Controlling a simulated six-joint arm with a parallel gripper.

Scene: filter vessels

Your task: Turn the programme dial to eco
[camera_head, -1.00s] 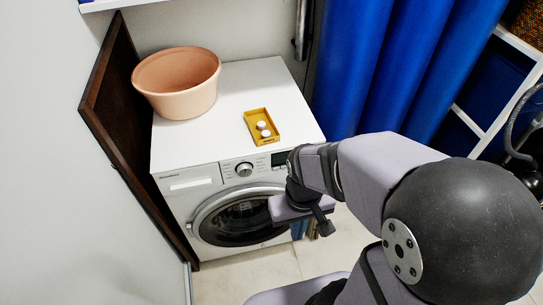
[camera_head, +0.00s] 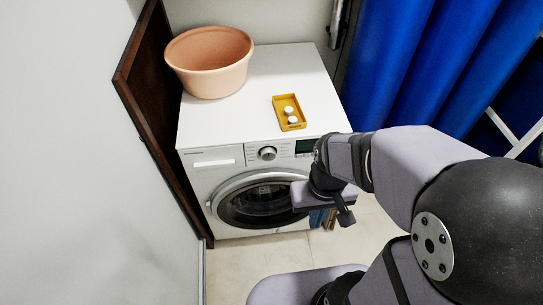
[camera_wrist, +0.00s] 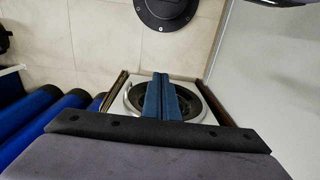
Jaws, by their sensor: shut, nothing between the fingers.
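The programme dial (camera_head: 268,153) is a round silver knob on the front panel of the white washing machine (camera_head: 225,125). Its markings are too small to read, so I cannot tell its setting. The dial cannot be made out there.
A peach basin (camera_head: 210,65) and a yellow tray (camera_head: 295,125) with white round pieces stand on the machine. A dark wooden panel (camera_head: 135,75) borders its left side. A blue curtain (camera_head: 390,70) hangs at right. Tiled floor (camera_head: 240,270) lies in front.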

